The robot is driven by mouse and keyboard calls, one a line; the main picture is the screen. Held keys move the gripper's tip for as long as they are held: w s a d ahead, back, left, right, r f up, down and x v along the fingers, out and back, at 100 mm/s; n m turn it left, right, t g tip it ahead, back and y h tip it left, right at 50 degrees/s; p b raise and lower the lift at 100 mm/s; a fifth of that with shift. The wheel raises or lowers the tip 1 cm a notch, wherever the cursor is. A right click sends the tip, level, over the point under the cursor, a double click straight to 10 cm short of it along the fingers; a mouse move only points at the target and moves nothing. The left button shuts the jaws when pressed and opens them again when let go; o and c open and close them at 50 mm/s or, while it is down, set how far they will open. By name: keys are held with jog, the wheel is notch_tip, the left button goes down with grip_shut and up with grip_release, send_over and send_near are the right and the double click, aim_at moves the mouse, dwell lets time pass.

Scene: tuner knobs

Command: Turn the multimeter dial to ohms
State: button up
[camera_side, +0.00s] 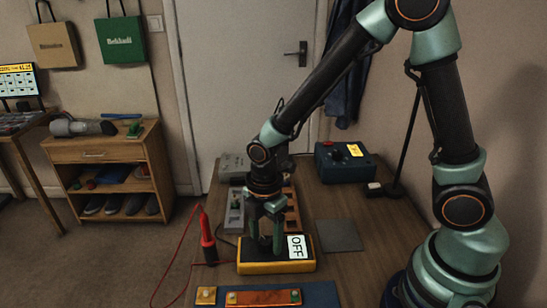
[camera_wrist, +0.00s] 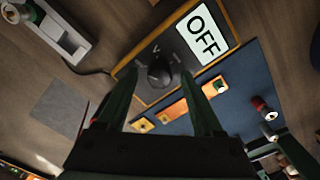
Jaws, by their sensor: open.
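The yellow multimeter (camera_side: 277,267) lies on the table, with a dark face and a white display reading OFF (camera_side: 296,246). In the wrist view the display (camera_wrist: 202,35) also reads OFF. The black round dial (camera_wrist: 159,74) sits beside the display, with small marks around it that are too small to read. My gripper (camera_side: 264,243) points down over the dial end of the multimeter. In the wrist view my gripper (camera_wrist: 165,90) is open, its two green fingers apart with the dial showing between and just beyond their tips. I cannot tell whether they touch it.
A red probe (camera_side: 208,238) with a red lead stands left of the multimeter. A blue mat (camera_side: 320,294) with an orange bar (camera_side: 264,298) lies in front. A dark box (camera_side: 345,165) with a red knob stands behind. A grey pad (camera_side: 339,235) lies flat at right.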

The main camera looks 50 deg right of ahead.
grip_shut()
jog(key=shift+m, duration=0.4)
jog(key=m, duration=0.5)
jog(key=shift+m, duration=0.3)
jog(key=m, duration=1.1)
jog(key=shift+m, duration=0.3)
jog(key=m, duration=0.6)
